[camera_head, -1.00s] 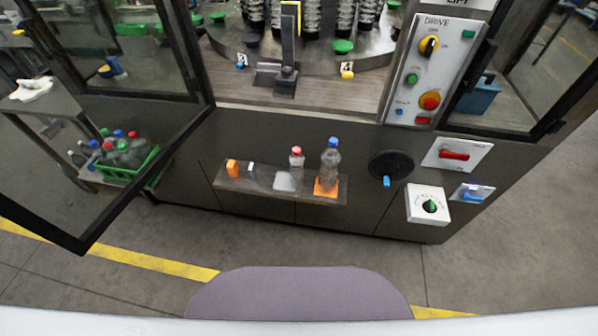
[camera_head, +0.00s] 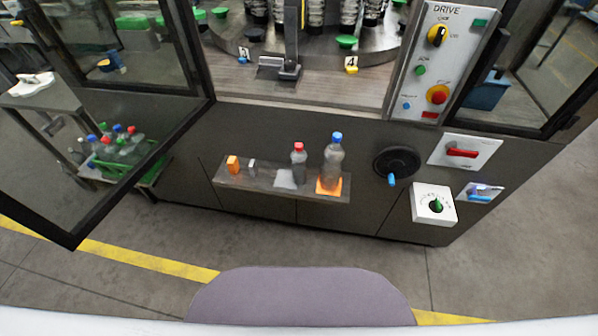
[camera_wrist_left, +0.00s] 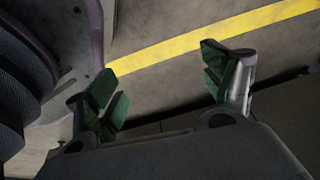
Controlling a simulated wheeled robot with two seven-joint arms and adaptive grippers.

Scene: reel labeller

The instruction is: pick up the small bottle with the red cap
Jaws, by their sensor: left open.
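The small bottle with the red cap (camera_head: 298,161) stands upright on a narrow shelf (camera_head: 225,179) on the front of the dark machine. A taller bottle with a blue cap (camera_head: 333,162) stands just to its right on an orange patch (camera_head: 329,187). My left gripper (camera_wrist_left: 165,85) shows only in the left wrist view. Its green-padded fingers are wide apart with nothing between them, over the floor. The bottle is not in that view. My right gripper is not in view.
An orange block (camera_head: 233,164) and a small white-grey piece (camera_head: 252,168) stand on the shelf's left part. An open door frame (camera_head: 140,180) juts out at left, near a green crate (camera_head: 108,168) of bottles. A black handwheel (camera_head: 397,162) is right of the shelf.

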